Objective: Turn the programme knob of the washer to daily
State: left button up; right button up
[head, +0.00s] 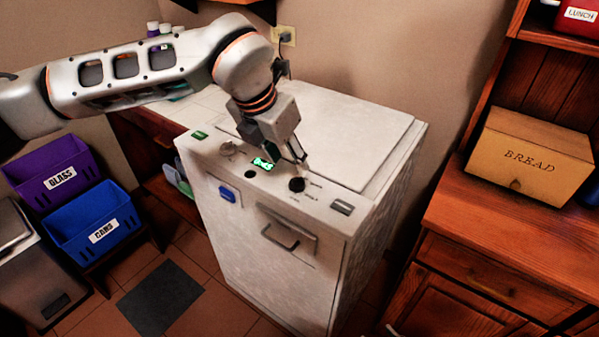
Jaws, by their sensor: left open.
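The washer (230,250) is a white top-loading machine in the middle of the head view. Its sloped front panel carries a dark round knob (297,185) with small labels around it, too small to read. A lighter round knob (228,149) sits further left on the panel, with a green lit display (263,164) between them. I cannot tell from the labels which is the programme knob. My left gripper (301,164) is open and points down just above the dark knob, with its fingertips close to it. I cannot tell whether they touch. My right gripper is not in view.
The closed lid (330,135) covers the washer's top. A purple GLASS bin (45,180) and blue CANS bin (95,228) stand at left. A wooden counter (470,215) with a BREAD box (530,155) stands at right. A socket with a plug (286,36) is behind.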

aim_at(297, 178)
pick_arm(q)
jog(key=shift+x, duration=3.85)
jog(key=c, duration=1.1)
